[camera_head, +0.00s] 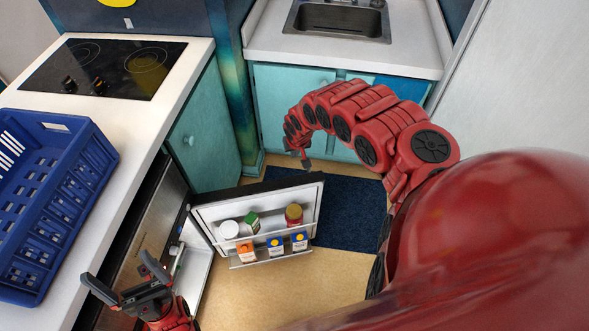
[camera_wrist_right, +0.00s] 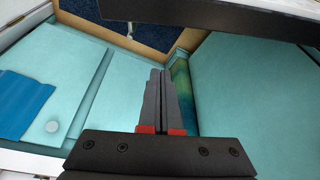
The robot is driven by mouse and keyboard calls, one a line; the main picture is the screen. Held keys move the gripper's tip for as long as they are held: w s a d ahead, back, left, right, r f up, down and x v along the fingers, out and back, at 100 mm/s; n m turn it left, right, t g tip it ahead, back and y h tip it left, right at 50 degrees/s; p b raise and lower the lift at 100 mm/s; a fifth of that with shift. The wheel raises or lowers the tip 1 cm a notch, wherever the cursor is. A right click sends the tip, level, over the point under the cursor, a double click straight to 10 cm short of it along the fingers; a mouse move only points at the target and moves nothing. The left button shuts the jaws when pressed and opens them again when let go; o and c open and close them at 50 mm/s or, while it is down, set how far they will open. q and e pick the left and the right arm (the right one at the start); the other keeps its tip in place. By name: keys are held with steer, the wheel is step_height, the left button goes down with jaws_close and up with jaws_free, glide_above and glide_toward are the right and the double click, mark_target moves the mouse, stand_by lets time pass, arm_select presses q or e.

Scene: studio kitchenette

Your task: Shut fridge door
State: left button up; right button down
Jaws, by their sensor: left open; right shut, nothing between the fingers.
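The fridge door (camera_head: 207,215) stands open in the head view, swung out from the fridge (camera_head: 195,262) under the left counter. Its inner shelves face me and hold jars and cartons. My right gripper (camera_head: 306,163) is above the door's top edge, toward its far side. Whether it touches the door cannot be told. In the right wrist view its fingers (camera_wrist_right: 160,90) are shut together and empty; a dark slab, perhaps the door, crosses the top. My left gripper (camera_head: 116,276) is open and empty, beside the counter front and left of the fridge opening.
A blue crate (camera_head: 62,215) stands on the left counter, in front of a black cooktop (camera_head: 100,66). Teal cabinets (camera_head: 203,135) and a sink counter (camera_head: 275,57) close off the back. A dark blue mat (camera_head: 350,215) lies on the floor right of the door.

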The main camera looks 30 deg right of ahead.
step_height(320, 180, down, 9)
steer(key=shift+s+a, duration=0.2)
steer(key=shift+s, duration=0.05)
stand_by(1.2)
steer(key=shift+f, duration=0.1)
steer(key=shift+s+a, duration=0.1)
